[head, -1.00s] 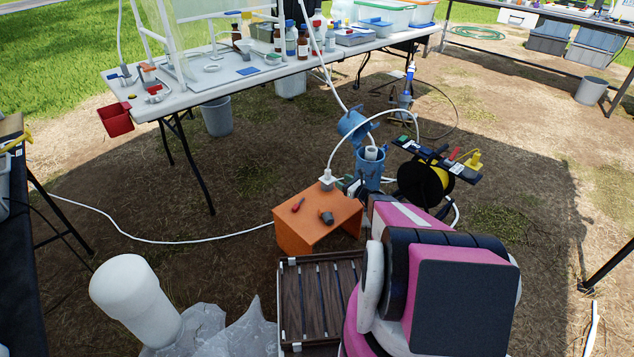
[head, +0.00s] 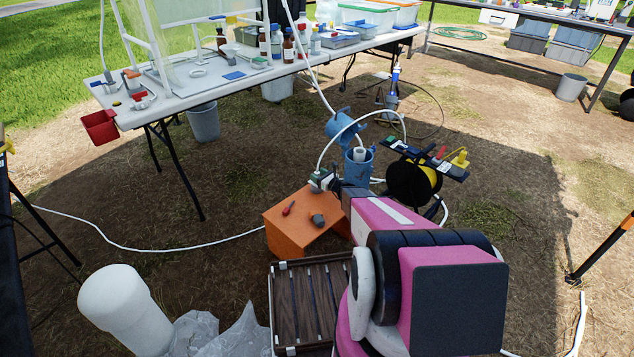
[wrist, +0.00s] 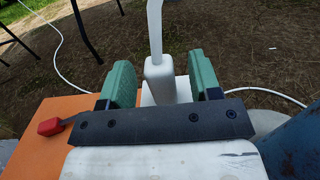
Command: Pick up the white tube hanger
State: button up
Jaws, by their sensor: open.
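The white tube hanger (wrist: 160,84) is a small white block with a white tube rising from its top. It stands upright at the orange stool (wrist: 38,125) edge in the wrist view. My gripper (wrist: 162,72) is open, with one green finger on each side of the hanger. Gaps show between the fingers and the block, and the dark palm bar hides its lower part. In the head view my gripper (head: 321,181) is over the back of the orange stool (head: 290,238) and mostly covers the hanger.
The white tube (head: 375,116) arcs from the hanger toward the blue well casing (head: 357,165). A cable reel (head: 414,182) stands right of it. A red-handled tool (head: 288,208) and a grey fitting (head: 317,219) lie on the stool. A long table (head: 190,95) stands behind.

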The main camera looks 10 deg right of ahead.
jog(key=shift+w+a, duration=0.25)
jog(key=shift+w, duration=0.15)
jog(key=c, duration=1)
jog(key=shift+r, duration=0.15)
